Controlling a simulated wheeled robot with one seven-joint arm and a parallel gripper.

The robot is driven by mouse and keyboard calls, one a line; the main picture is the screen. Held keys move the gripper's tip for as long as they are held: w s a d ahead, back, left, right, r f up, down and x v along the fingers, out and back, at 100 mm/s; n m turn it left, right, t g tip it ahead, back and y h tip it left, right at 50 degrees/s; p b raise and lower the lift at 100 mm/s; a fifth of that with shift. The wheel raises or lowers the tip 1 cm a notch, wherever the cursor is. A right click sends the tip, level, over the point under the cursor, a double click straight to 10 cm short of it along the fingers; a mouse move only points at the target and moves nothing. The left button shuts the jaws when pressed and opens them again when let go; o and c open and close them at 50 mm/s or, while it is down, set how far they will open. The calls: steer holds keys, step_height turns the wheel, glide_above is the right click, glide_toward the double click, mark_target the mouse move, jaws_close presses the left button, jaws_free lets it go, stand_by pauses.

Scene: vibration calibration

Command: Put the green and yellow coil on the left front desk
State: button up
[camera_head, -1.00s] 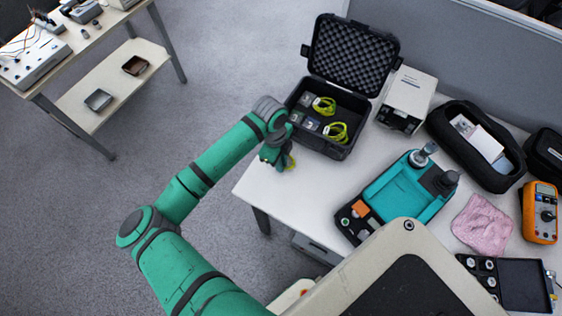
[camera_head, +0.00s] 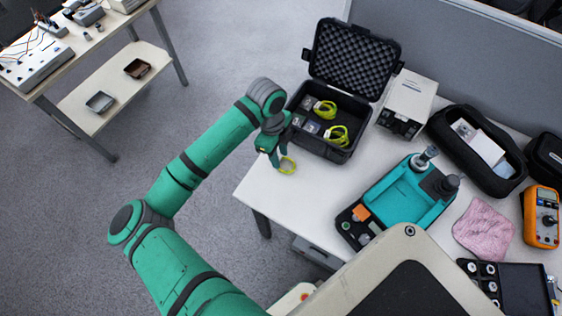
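Two more green-yellow coils lie in the open black case (camera_head: 335,152), one toward the back (camera_head: 325,108) and one toward the front (camera_head: 337,134).
A white box (camera_head: 410,95), a teal device (camera_head: 410,195), a black pouch (camera_head: 505,180), a pink cloth (camera_head: 484,228) and an orange multimeter (camera_head: 541,215) occupy the desk's right part. The desktop before the case is clear. A shelved table (camera_head: 120,85) stands at far left.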

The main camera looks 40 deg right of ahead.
step_height(320, 180, up, 5)
steer(key=s+d+r+n+h, duration=0.1)
steer(key=d+h, duration=0.1)
steer(key=d, duration=0.2)
steer(key=s+d+n+h, duration=0.1)
steer(key=d+h, duration=0.1)
steer(key=d, duration=0.3)
steer(key=s+d+r+n+h, duration=0.1)
steer(key=d+h, duration=0.1)
steer(key=d, duration=0.3)
steer(key=shift+s+r+h, duration=0.2)
steer(key=shift+r+h, duration=0.1)
steer(key=shift+h, duration=0.1)
steer(key=w+d+r+n+t+h, duration=0.2)
steer(key=d+r+n+t+h, duration=0.25)
steer(key=r+n+h, duration=0.35)
steer(key=a+f+n+t+y, duration=0.4)
steer(key=a+f+n+t, duration=0.2)
steer(key=a+n, duration=0.4)
steer(key=a+f+n+t+y, duration=0.4)
steer(key=a+f+n+t, duration=0.3)
steer(key=a, duration=0.5)
steer(key=s+a+n+y, duration=0.3)
steer(key=s+a+y, duration=0.4)
steer(key=s+a, duration=1.4)
steer(key=shift+s+a+g, duration=0.2)
steer(key=shift+a+g, duration=0.25)
steer(key=shift+a, duration=0.5)
